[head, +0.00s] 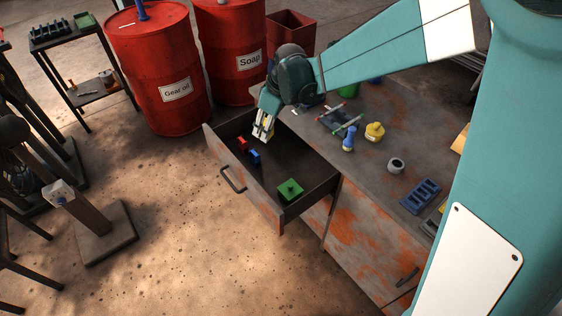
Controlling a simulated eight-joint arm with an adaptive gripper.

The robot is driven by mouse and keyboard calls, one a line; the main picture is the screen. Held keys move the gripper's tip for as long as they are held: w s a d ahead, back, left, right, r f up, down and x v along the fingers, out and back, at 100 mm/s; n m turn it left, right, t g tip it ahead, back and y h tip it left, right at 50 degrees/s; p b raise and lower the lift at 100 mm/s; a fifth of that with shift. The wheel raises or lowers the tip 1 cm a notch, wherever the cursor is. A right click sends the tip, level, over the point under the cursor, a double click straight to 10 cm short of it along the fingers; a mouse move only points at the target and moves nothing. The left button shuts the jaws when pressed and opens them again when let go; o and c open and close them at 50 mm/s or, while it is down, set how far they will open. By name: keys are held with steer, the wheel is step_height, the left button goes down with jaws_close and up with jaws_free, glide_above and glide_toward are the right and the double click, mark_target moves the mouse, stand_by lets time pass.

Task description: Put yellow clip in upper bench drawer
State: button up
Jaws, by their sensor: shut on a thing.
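My gripper (263,128) points down over the back left part of the open upper bench drawer (226,165). It is shut on a small yellow thing, which I take to be the yellow clip (269,126); the fingers hide most of it. I cannot tell whether the clip touches the drawer floor. The drawer is pulled far out of the bench (372,208). Inside lie a green block with a knob (290,190), a blue piece (255,157) and a red piece (242,143).
On the bench top stand a yellow knobbed thing (374,132), a blue bottle-like thing (348,139), a grey ring (396,165) and a blue slotted tray (420,196). Red drums (160,65) stand behind the drawer.

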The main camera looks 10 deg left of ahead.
glide_above(266, 177)
steer(key=d, duration=0.1)
step_height(266, 177, down, 16)
steer(key=shift+s+d+r, duration=0.15)
steer(key=shift+s+r, duration=0.05)
steer(key=shift+s, duration=0.05)
steer(key=shift+f, duration=0.1)
steer(key=shift+f+b, duration=0.8)
steer(key=shift+f, duration=2.25)
steer(key=shift+f, duration=0.1)
steer(key=shift+f+b, duration=0.5)
steer(key=shift+f, duration=1.25)
steer(key=shift+f, duration=0.1)
steer(key=o, duration=0.4)
steer(key=shift+f, duration=0.1)
steer(key=shift+c, duration=0.2)
steer(key=o, duration=0.4)
steer(key=shift+r, duration=0.2)
